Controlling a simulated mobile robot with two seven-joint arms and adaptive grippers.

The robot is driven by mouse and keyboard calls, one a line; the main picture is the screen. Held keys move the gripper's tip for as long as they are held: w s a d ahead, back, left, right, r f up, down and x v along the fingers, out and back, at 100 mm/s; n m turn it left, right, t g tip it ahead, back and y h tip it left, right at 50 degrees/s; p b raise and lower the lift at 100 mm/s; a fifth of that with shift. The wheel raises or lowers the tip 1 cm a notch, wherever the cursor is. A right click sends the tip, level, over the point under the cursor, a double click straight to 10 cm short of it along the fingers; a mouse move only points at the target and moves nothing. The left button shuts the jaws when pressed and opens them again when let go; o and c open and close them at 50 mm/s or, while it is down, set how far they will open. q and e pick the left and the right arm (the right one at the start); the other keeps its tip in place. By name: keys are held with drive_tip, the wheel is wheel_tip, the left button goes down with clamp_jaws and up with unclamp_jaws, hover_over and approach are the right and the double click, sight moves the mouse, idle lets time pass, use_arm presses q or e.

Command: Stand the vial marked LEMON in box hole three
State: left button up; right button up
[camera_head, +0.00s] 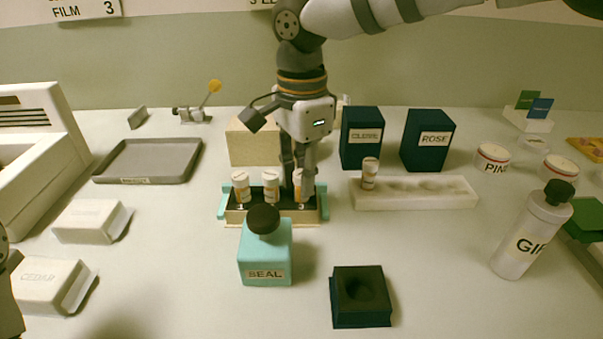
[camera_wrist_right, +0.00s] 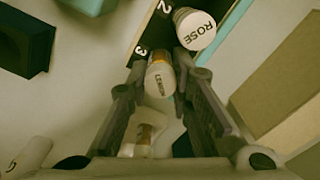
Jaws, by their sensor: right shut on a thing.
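The LEMON vial (camera_wrist_right: 158,82), with a white cap and an orange body, is between the fingers of my right gripper (camera_head: 300,178), which is shut on it. It stands upright at the right end of the dark box (camera_head: 233,216), beside the number 3 in the right wrist view. Its cap is about level with the other two vials' caps. Its foot is hidden, so I cannot tell how deep it sits. My left gripper's fingers do not show.
A teal SEAL bottle (camera_head: 265,255) stands close in front of the box. A white rack (camera_head: 425,195) with one vial (camera_head: 369,173) is to the right. A beige block (camera_head: 252,147) stands behind. A dark holed block (camera_head: 360,310) is at the front.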

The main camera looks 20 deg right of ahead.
drive_tip(key=shift+f, duration=0.1)
drive_tip(key=o, duration=0.9)
wheel_tip(320, 180, up, 12)
drive_tip(key=shift+r, duration=0.15)
